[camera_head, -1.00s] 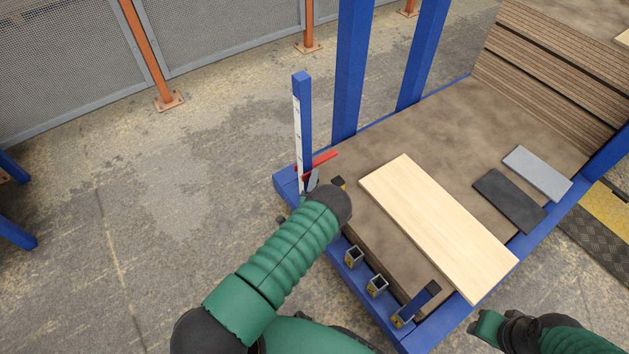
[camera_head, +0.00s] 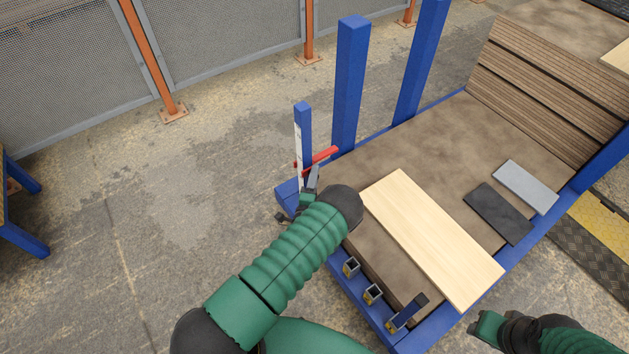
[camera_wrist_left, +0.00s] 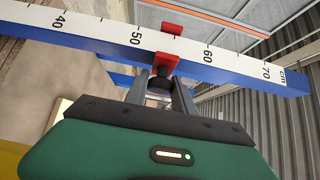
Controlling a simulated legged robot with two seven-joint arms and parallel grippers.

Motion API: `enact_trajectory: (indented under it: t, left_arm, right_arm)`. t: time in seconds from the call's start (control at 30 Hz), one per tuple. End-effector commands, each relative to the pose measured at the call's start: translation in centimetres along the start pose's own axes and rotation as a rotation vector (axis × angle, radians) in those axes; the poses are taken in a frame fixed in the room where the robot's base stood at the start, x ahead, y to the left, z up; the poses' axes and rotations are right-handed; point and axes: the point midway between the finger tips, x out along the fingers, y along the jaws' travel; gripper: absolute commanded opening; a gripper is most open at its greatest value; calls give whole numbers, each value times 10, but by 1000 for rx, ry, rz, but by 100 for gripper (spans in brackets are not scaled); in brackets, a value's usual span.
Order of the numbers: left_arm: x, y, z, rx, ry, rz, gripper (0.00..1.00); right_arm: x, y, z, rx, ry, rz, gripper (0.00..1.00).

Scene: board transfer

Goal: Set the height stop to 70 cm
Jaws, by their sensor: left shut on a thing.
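The height stop (camera_head: 319,158) is a red slider on an upright blue post (camera_head: 304,118) with a white scale. In the left wrist view the red stop (camera_wrist_left: 165,63) sits between the 50 and 60 marks, roughly midway; the 70 mark is farther right, near the scale's end. My left gripper (camera_head: 313,178) is just below the stop. In the wrist view my left gripper (camera_wrist_left: 160,88) is shut on the dark knob (camera_wrist_left: 159,84) under the stop. My right gripper (camera_head: 476,326) is at the lower right, away from the post; its jaw state is unclear.
A pale board (camera_head: 432,240) lies on the brown platform (camera_head: 395,150) right of the post, beside dark (camera_head: 497,213) and light grey (camera_head: 525,186) slabs. Tall blue uprights (camera_head: 350,80) stand behind. Small square sockets (camera_head: 351,267) line the near edge.

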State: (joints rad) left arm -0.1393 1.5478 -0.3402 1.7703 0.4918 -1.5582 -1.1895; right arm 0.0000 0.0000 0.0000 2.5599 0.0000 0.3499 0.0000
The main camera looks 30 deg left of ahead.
Motion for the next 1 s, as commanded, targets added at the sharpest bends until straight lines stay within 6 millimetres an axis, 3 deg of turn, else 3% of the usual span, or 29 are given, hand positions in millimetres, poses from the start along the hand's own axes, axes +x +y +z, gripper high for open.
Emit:
enact_trajectory:
  t: [0.03,0.1,0.4,0.63,1.0]
  left_arm:
    - [0,-32,0,0,0,-4,0]
    - [1,-53,0,1,1,-5,0]
    - [1,-120,0,0,0,-3,0]
    - [1,-141,0,1,-1,-2,0]
    - [1,-144,0,0,0,-5,0]
  right_arm:
    - [-26,0,-6,0,0,0,36]
    - [-41,0,-10,0,0,0,36]
    - [-88,0,-21,0,0,0,36]
    - [-101,0,-24,0,0,0,36]
    - [-102,0,-24,0,0,0,36]
